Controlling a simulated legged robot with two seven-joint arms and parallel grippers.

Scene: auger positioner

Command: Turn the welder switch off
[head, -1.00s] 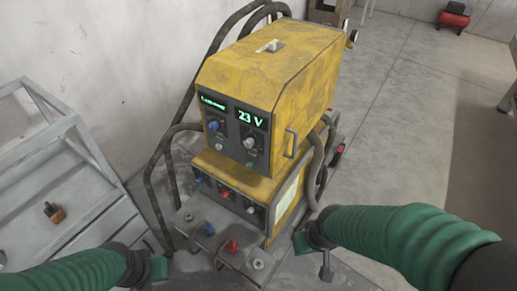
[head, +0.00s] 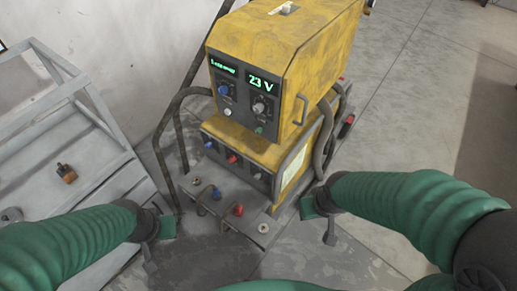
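The yellow welder (head: 290,60) stands ahead of me, its upper unit stacked on a lower yellow unit (head: 255,150). Its front panel is lit and reads 23 V on the display (head: 262,81). A small grey raised part (head: 287,9) sits on a white patch on top; I cannot tell whether it is the switch or its position. A blue knob (head: 223,89) and a grey knob (head: 259,107) are on the front panel. My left gripper (head: 159,246) is low, left of the welder's base. My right gripper (head: 319,222) is right of the base. Both look open and empty.
A grey metal frame bench (head: 105,140) stands at the left, with a small orange-and-black item (head: 67,174) on it. Thick hoses (head: 326,130) loop beside the welder. Floor at the right is clear.

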